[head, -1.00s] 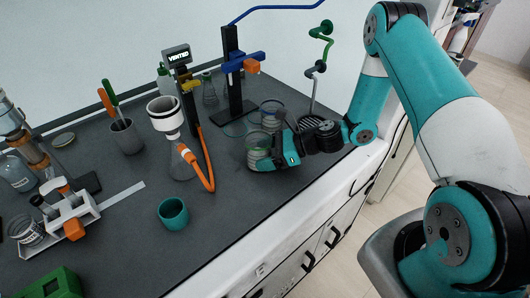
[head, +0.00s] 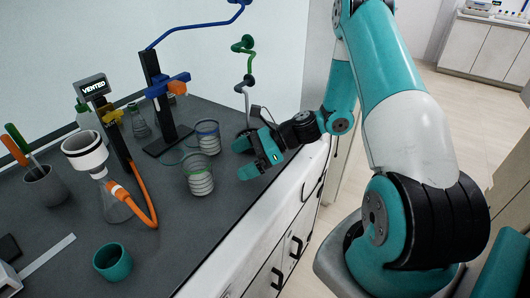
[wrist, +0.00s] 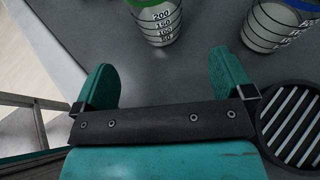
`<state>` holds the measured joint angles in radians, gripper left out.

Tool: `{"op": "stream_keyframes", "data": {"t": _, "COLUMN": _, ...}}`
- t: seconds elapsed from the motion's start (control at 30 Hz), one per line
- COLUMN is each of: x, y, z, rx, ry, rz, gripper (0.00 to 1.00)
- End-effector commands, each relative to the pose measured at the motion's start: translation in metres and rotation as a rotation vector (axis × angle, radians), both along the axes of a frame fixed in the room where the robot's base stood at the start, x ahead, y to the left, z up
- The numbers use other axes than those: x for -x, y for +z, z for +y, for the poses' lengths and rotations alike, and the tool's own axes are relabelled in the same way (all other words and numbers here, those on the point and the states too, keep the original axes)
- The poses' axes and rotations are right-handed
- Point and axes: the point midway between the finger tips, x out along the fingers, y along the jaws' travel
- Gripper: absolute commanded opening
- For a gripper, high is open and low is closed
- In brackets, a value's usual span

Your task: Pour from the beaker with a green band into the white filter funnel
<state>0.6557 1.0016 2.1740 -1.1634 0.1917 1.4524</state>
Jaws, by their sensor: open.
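The beaker with a green band (head: 199,180) stands upright on the dark bench. In the wrist view the green-banded beaker (wrist: 160,24) lies ahead of the fingertips, its volume marks facing me. My gripper (head: 244,160) is open and empty, a short way to the right of this beaker and apart from it. In the wrist view its two spread fingers (wrist: 163,72) have only bare bench between them. The white filter funnel (head: 85,152) sits on a clear flask (head: 116,206) to the left. I cannot tell what the beaker contains.
A blue-banded beaker (head: 207,138) stands just behind the green-banded one. A stand with a blue clamp (head: 160,100) is behind them. An orange hose (head: 145,195) runs from the flask. A teal cup (head: 113,262) stands front left. A round drain grate (wrist: 296,120) is beside my gripper.

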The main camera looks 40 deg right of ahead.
Motion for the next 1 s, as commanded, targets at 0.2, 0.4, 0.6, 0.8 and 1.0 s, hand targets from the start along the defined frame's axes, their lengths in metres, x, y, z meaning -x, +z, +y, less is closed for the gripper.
{"op": "stream_keyframes", "data": {"t": 0.2, "x": 0.018, "y": 0.016, "z": -0.04, "rx": 0.002, "ry": -0.004, "rz": -0.002, "gripper": 0.99}}
{"op": "stream_keyframes", "data": {"t": 0.4, "x": 0.026, "y": 0.026, "z": -0.055, "rx": 0.005, "ry": 0.004, "rz": -0.003, "gripper": 0.99}}
{"op": "stream_keyframes", "data": {"t": 0.6, "x": 0.03, "y": 0.056, "z": -0.013, "rx": 0.188, "ry": 0.255, "rz": -0.16, "gripper": 0.99}}
{"op": "stream_keyframes", "data": {"t": 0.8, "x": 0.072, "y": 0.112, "z": 0.08, "rx": 0.536, "ry": 0.873, "rz": -0.595, "gripper": 0.99}}
{"op": "stream_keyframes", "data": {"t": 1.0, "x": 0.147, "y": 0.156, "z": 0.138, "rx": 0.75, "ry": 1.471, "rz": -1.089, "gripper": 0.99}}
